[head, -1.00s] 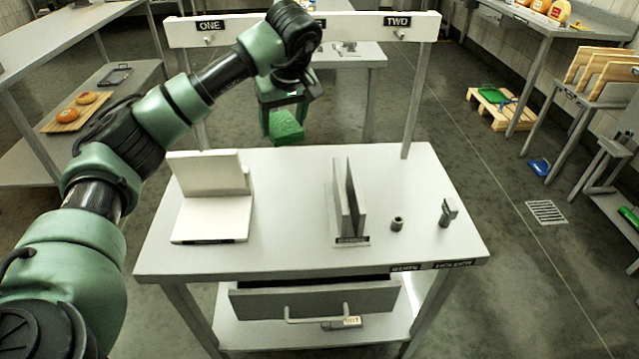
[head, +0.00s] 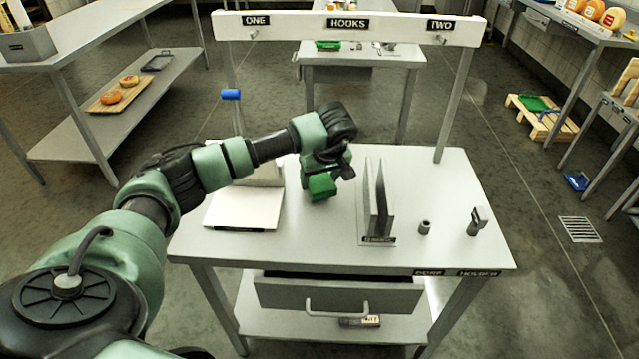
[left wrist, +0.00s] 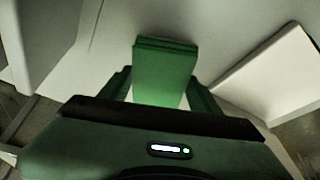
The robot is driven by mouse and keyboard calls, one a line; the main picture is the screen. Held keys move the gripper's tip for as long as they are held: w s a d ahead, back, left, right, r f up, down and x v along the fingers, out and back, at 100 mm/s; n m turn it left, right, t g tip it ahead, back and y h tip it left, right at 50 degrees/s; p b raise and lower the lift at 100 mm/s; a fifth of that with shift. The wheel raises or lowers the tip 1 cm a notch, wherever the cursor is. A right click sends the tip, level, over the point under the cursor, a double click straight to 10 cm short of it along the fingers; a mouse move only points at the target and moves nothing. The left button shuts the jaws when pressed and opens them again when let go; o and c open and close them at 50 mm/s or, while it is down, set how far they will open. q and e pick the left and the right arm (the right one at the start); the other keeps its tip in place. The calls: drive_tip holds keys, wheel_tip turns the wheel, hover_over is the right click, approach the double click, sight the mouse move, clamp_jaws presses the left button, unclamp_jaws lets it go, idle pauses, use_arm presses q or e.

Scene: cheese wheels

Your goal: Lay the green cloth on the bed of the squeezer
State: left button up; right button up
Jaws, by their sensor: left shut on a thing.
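The green cloth (head: 321,187) is a folded, thick block in my left gripper (head: 322,176). In the left wrist view the cloth (left wrist: 165,70) sticks out between the two fingers of my shut left gripper (left wrist: 160,92). The gripper is over the table, between a white piece with a flat bed and upright back (head: 245,209) and two grey upright plates (head: 372,205). The white piece appears to be the squeezer, but its label is unreadable. My arm hides part of its back. The cloth is apart from its bed. My right gripper is not in view.
A blue-tipped lever (head: 231,95) rises behind the white piece. A small grey cylinder (head: 425,228) and a grey bracket (head: 477,220) stand at the table's right. A white beam with hooks (head: 345,27) spans the back. The table (head: 450,180) is clear at back right.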

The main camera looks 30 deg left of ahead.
use_arm(q)
drive_tip(key=shift+f, duration=1.05)
drive_tip(key=shift+f, duration=0.2)
drive_tip(key=o, duration=1.3)
drive_tip(key=shift+r, duration=0.15)
